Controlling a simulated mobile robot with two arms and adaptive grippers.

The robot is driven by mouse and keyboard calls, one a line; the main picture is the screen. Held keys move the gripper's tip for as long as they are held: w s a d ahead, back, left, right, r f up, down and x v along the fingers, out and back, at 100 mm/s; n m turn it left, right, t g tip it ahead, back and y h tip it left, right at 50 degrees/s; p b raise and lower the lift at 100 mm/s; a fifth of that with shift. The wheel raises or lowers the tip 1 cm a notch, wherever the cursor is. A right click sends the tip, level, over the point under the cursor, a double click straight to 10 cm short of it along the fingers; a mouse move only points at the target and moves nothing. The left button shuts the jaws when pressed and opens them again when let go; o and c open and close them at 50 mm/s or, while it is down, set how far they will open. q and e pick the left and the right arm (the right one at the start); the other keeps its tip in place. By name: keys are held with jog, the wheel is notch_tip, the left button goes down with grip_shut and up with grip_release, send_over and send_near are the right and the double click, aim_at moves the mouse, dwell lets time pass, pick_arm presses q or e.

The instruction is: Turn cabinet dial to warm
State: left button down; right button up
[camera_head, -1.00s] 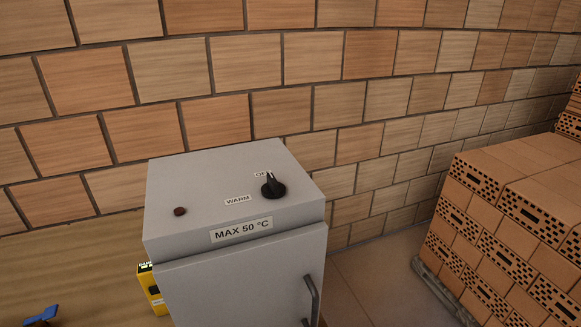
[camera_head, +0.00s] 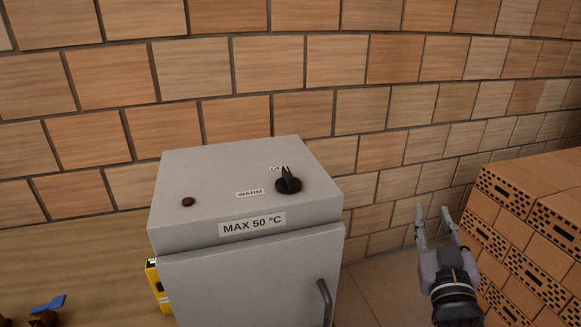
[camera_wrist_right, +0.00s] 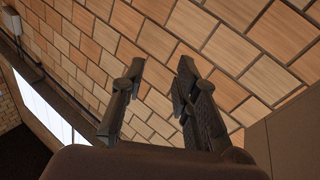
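The grey cabinet (camera_head: 245,265) stands against the brick wall, with a handle (camera_head: 324,302) at the right of its front. The black dial (camera_head: 288,181) is on its sloped top, with its pointer up toward the partly covered OFF label (camera_head: 276,169). The WARM label (camera_head: 250,193) is left of the dial. My right gripper (camera_head: 435,214) is right of the cabinet, apart from it, fingers up, open and empty. The right wrist view also shows its spread fingers (camera_wrist_right: 158,85) with only wall beyond. My left gripper is not in view.
A dark red lamp or button (camera_head: 188,202) sits on the cabinet top's left. A stack of perforated bricks (camera_head: 540,235) stands close to the right of my right gripper. A yellow box (camera_head: 155,283) is left of the cabinet. A blue item (camera_head: 48,304) is at lower left.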

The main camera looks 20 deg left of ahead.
jog(key=s+a+r+n+y, duration=0.1)
jog(key=a+r+n+y, duration=0.35)
jog(key=r, duration=0.35)
jog(key=s+a+r+n+y, duration=0.2)
jog(key=a+r+n+y, duration=0.3)
jog(key=r, duration=0.3)
jog(key=s+a+r+n+y, duration=0.1)
jog(key=a+r+n+y, duration=0.25)
jog(key=r+y, duration=0.45)
jog(key=s+a+r+n+g+y, duration=0.3)
jog(key=s+a+r+n+g, duration=0.1)
jog(key=n+g, duration=0.5)
jog(key=s+a+r+n+g+y, duration=0.4)
jog(key=n+g, duration=0.5)
jog(key=g, duration=0.1)
jog(key=s+a+n+g+h, duration=0.9)
jog(key=s+n+h, duration=0.1)
jog(key=n, duration=0.1)
jog(key=m+t+h, duration=0.3)
jog(key=t+h, duration=0.9)
jog(key=h, duration=0.3)
send_near(289, 172)
jog(key=p+x, duration=0.1)
jog(key=x, duration=0.7)
jog(key=shift+f+p, duration=0.25)
jog(key=shift+p, duration=0.05)
jog(key=shift+c, duration=0.3)
